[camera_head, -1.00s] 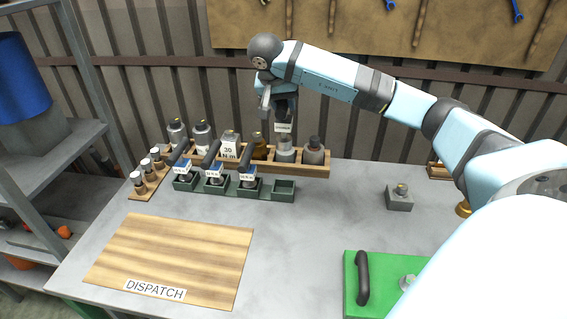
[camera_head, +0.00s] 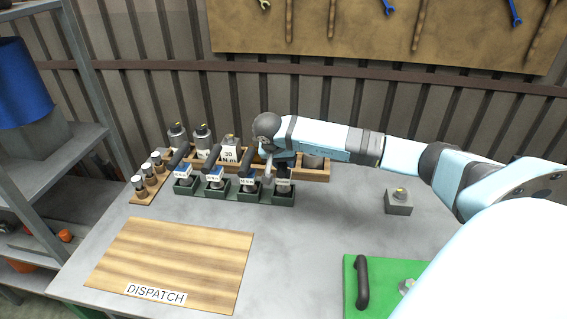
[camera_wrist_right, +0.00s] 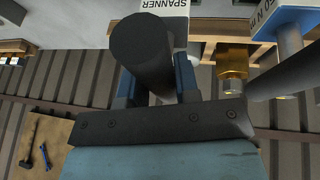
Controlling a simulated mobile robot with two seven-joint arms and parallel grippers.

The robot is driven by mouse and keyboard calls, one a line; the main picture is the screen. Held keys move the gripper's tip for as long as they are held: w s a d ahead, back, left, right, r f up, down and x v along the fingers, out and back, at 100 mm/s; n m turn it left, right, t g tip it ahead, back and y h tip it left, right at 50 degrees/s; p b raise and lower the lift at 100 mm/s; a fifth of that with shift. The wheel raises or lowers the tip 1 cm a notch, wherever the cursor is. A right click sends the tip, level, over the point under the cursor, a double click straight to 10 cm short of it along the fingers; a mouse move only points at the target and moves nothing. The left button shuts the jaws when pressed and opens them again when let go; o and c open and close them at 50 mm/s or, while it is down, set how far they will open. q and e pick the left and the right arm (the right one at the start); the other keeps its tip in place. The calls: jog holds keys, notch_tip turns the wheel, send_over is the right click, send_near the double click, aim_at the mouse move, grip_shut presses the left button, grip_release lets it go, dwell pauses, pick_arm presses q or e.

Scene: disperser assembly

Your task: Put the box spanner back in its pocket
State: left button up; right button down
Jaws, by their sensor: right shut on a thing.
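The box spanner has a dark round handle (camera_wrist_right: 142,48) and a white label reading SPANNER (camera_wrist_right: 165,4). My right gripper (camera_wrist_right: 156,84) is shut on its handle. In the head view, the right gripper (camera_head: 276,170) is over the right-end pocket (camera_head: 283,199) of the green row. The spanner (camera_head: 284,184) hangs down at that pocket, largely hidden by the gripper. I cannot tell whether its lower end is inside or just above the pocket. My left gripper is not in view.
Three dark-handled tools with white labels (camera_head: 215,180) stand in the other green pockets, close to the left. A wooden rack (camera_head: 318,174) with bottles is just behind. A grey block (camera_head: 398,205) stands to the right. The DISPATCH board (camera_head: 180,262) is bare.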

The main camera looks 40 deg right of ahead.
jog(key=shift+f, duration=0.55)
jog(key=c, duration=0.8)
grip_release()
jog(key=shift+c, duration=0.2)
